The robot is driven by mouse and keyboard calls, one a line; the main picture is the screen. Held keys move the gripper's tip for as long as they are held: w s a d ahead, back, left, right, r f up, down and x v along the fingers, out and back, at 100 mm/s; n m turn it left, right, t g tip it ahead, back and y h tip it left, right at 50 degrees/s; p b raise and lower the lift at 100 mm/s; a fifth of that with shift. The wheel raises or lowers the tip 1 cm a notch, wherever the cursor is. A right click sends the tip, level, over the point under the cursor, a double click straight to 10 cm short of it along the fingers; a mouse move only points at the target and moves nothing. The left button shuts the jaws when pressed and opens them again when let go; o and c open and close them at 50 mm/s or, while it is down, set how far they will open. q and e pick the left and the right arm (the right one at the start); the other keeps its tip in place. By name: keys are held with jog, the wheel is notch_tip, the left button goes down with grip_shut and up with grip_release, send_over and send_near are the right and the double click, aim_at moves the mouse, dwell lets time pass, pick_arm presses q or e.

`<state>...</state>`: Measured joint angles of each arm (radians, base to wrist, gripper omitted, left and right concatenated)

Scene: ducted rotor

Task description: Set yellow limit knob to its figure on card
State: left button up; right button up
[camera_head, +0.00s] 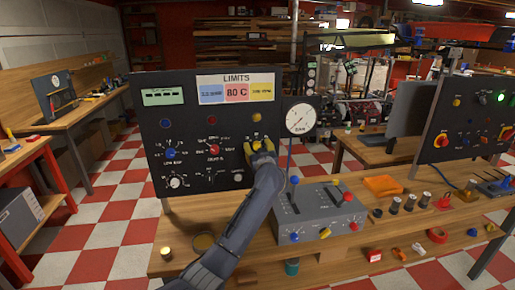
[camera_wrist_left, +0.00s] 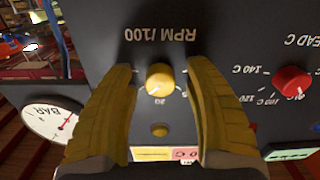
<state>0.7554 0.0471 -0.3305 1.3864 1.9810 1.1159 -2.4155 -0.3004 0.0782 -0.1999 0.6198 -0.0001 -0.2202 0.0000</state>
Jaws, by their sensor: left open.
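A pale pointer mark shows on the knob's lower left in that view. My left gripper (camera_head: 262,150) is open, with its yellow fingers on either side of the knob; a gap shows at each side. In the head view the fingers mostly cover the knob and its scale. The LIMITS card (camera_head: 236,79) at the panel top has blue, red and yellow fields. Red reads 80 C; the yellow figure is too small to read.
A red knob (camera_head: 214,149) and a blue knob (camera_head: 170,154) sit left of my gripper. A round BAR gauge (camera_head: 300,118) stands right of the panel. A grey lever box (camera_head: 315,212) is on the wooden bench (camera_head: 350,254), near my forearm.

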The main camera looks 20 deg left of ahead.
pick_arm(q)
jog(key=shift+o, duration=0.2)
grip_shut()
dwell(0.4)
